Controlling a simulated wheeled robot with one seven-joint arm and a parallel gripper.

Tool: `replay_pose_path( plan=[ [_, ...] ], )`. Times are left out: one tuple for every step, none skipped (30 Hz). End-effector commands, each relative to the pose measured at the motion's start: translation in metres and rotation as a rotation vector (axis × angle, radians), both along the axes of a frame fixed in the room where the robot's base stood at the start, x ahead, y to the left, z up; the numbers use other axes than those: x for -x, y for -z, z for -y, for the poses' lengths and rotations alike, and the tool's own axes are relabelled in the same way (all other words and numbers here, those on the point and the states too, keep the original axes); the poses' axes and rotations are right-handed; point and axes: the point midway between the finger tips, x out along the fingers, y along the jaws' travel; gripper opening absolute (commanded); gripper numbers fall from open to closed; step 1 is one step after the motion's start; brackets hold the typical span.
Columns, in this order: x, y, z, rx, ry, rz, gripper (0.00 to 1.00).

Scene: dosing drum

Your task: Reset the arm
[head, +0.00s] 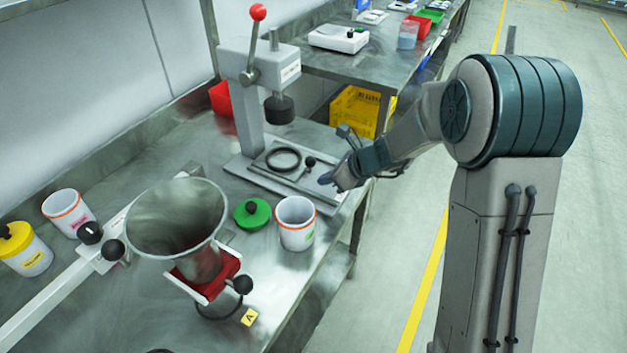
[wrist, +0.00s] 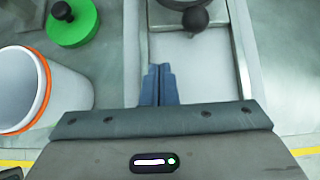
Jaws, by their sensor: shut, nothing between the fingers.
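My gripper (head: 328,181) is over the right front end of the press base, near the table's front edge. In the wrist view my gripper (wrist: 158,72) has its two blue fingers together with nothing between them, above the pale base plate (wrist: 205,62). The press (head: 253,90) has a grey column, a lever with a red ball and a dark round head. A black ring (head: 283,158) and a black knob (head: 309,162) are on its base, left of my gripper.
An open white cup with an orange rim (head: 295,226) and a green lid (head: 252,213) stand left of my gripper. A steel funnel (head: 178,220) sits in a red holder (head: 222,272). A yellow crate (head: 355,111) is behind. The floor aisle on the right is clear.

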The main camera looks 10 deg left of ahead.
Motion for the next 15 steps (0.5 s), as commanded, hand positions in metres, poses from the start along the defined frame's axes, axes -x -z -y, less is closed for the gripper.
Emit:
replay_pose_path(
  plan=[
    [0.002,-0.01,0.009,0.0,0.004,0.004,0.0],
    [0.003,-0.014,0.014,0.0,0.005,0.004,0.0],
    [0.004,-0.02,0.02,0.001,0.006,0.003,0.0],
    [0.005,-0.023,0.024,0.0,0.006,0.002,0.0],
    [0.007,-0.026,0.027,0.0,0.006,0.001,0.0],
    [0.008,-0.03,0.031,0.001,0.006,0.003,0.0],
    [0.009,-0.033,0.033,0.0,0.006,0.001,0.0],
    [0.009,-0.035,0.035,0.0,0.005,0.001,0.0],
    [0.01,-0.037,0.038,0.0,0.005,0.001,0.0],
    [0.011,-0.039,0.039,0.001,0.005,0.0,0.0],
    [0.011,-0.04,0.041,0.001,0.005,0.0,0.0],
    [0.011,-0.041,0.042,0.001,0.005,0.0,0.0],
    [0.012,-0.042,0.042,0.001,0.005,0.0,0.0],
    [0.012,-0.042,0.042,0.001,0.005,0.0,0.0],
    [0.012,-0.042,0.043,0.001,0.004,0.0,0.0]
  ],
)
